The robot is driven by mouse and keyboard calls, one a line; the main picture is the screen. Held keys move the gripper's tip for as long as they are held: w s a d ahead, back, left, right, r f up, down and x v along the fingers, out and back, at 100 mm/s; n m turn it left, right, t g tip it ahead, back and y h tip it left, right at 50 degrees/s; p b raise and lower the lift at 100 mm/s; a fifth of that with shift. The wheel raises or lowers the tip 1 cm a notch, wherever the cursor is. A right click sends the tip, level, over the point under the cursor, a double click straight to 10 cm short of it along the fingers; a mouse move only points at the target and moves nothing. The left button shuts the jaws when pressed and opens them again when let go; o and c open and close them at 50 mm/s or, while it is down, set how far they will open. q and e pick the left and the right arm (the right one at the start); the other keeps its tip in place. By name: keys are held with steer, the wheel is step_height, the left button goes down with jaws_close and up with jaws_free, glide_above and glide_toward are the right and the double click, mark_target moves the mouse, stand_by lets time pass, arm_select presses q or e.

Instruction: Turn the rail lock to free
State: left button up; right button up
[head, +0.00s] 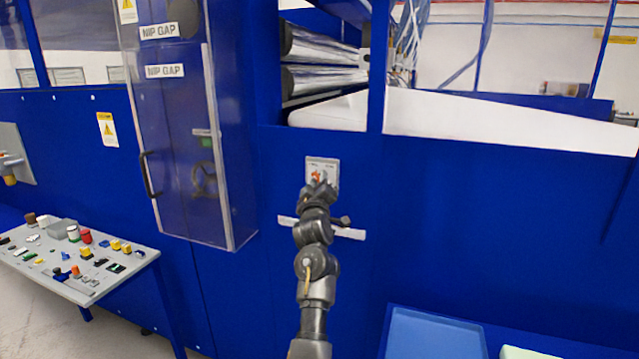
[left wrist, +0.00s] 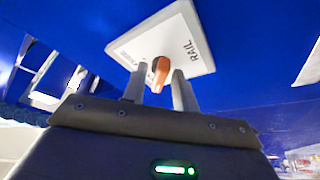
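The rail lock is a small plate (head: 332,163) on the blue machine wall, with an orange knob (head: 317,176) on it. In the left wrist view the white plate (left wrist: 200,60) reads RAIL; its smaller lettering is hard to read. The orange knob (left wrist: 160,70) there is slanted. My left gripper (head: 319,186) is right in front of the plate and partly hides it. In the left wrist view the fingers of my left gripper (left wrist: 158,88) stand apart, one on each side of the knob. I see no clear grip on it. My right gripper is out of view.
A clear guard box (head: 230,150) marked NIP GAP juts out left of the plate. A white horizontal bar (head: 348,234) lies below the plate. A grey table (head: 125,270) with small parts stands at the left. A blue tray (head: 435,335) is at the lower right.

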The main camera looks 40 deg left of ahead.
arm_select(q)
jaws_close()
steer(key=shift+m, duration=0.3)
steer(key=m+t+h+b, duration=0.1)
steer(key=m, duration=0.2)
steer(key=shift+a+f, duration=0.1)
steer(key=m+t+h, duration=0.1)
steer(key=m, duration=0.2)
steer(key=m+t+h, duration=0.1)
steer(key=m, duration=0.1)
steer(key=shift+s+m, duration=0.1)
steer(key=shift+m, duration=0.3)
steer(key=m+h, duration=0.2)
steer(key=m, duration=0.2)
steer(key=m+t+h, duration=0.1)
steer(key=m+h, duration=0.1)
steer(key=m, duration=0.2)
steer(key=shift+a+t, duration=0.2)
steer(key=shift+t, duration=0.1)
steer(key=m+h, duration=0.2)
steer(key=m, duration=0.2)
steer(key=m+h, duration=0.2)
steer(key=m, duration=0.1)
steer(key=shift+s+a+r+m, duration=0.1)
steer(key=shift+r+m, duration=0.1)
steer(key=shift+m, duration=0.5)
